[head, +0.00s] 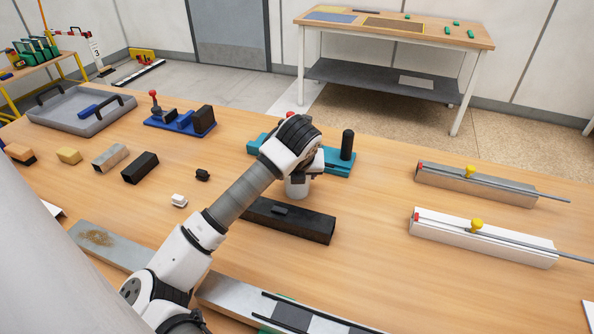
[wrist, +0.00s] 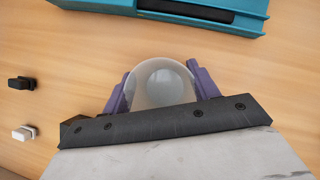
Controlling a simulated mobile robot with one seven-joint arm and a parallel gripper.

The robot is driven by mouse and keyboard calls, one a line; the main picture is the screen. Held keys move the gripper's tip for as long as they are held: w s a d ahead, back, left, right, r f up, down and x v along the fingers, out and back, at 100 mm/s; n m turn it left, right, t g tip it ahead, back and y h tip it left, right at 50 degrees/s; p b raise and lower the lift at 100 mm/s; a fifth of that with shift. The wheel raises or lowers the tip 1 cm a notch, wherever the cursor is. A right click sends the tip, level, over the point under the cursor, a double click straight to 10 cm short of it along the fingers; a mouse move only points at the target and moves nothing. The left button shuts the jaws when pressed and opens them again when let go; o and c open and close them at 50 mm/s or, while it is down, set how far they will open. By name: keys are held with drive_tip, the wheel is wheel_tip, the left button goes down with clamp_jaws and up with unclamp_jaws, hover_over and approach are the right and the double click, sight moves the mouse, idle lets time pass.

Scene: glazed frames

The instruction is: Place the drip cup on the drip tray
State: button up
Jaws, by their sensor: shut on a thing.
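My gripper (wrist: 160,88) has its two purple fingers on either side of a pale, translucent round cup, the drip cup (wrist: 162,84), and is shut on it. In the head view the whitish cup (head: 296,187) shows below my wrist, between the teal fixture and the black channel; the fingers are mostly hidden there. I cannot tell whether the cup touches the table. Which piece is the drip tray is not certain: a grey flat piece with a brown stain (head: 84,231) lies at the front left, and a grey tray with black handles (head: 69,122) stands at the far left.
The teal fixture (head: 338,170) is just behind my gripper. A black channel (head: 315,228) lies in front. A blue fixture (head: 178,125), several small blocks and a white piece (head: 179,200) lie to the left. Two long rails (head: 490,240) are at the right.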

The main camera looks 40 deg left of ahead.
drive_tip(key=shift+f+b, duration=0.15)
drive_tip(key=shift+b, duration=0.15)
drive_tip(key=o, duration=0.9)
drive_tip(key=shift+o, duration=0.2)
